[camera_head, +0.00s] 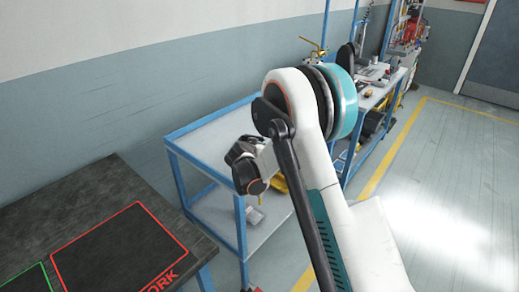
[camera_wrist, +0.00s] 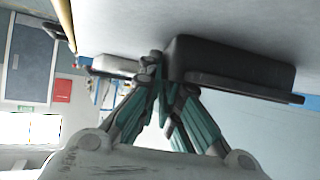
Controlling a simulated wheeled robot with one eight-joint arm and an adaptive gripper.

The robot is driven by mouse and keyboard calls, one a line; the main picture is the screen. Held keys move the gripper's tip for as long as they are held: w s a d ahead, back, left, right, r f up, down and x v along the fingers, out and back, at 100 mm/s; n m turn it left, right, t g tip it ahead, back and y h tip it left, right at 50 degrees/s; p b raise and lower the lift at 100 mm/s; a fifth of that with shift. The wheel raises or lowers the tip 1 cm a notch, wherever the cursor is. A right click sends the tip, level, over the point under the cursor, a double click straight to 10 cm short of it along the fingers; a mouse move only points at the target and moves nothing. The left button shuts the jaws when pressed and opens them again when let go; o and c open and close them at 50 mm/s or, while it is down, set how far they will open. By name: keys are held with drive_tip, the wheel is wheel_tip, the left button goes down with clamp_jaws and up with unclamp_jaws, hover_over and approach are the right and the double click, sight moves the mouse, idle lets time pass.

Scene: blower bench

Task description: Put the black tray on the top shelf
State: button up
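The black tray (camera_wrist: 235,62) shows large in the wrist view, which looks turned upside down. Its flat base lies against a pale surface (camera_wrist: 190,15), and its rim juts out at the right. I cannot make out the tray in the head view. My gripper (camera_wrist: 162,72) has its fingertips together at the tray's left end in the wrist view. The right finger overlaps that end; I see no part of the tray clearly between the fingertips. In the head view my gripper (camera_head: 246,168) is dark, beside the blue-framed cart, whose pale top shelf (camera_head: 215,138) is partly hidden by my arm.
The cart's lower shelf (camera_head: 262,212) holds a small grey item. A dark workbench (camera_head: 90,215) with a red-outlined mat stands at left. Another blue bench (camera_head: 375,95) with tools is behind at right. Floor is open at right, near a door (camera_head: 495,55).

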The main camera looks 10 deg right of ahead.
drive_tip(key=shift+o, duration=1.3)
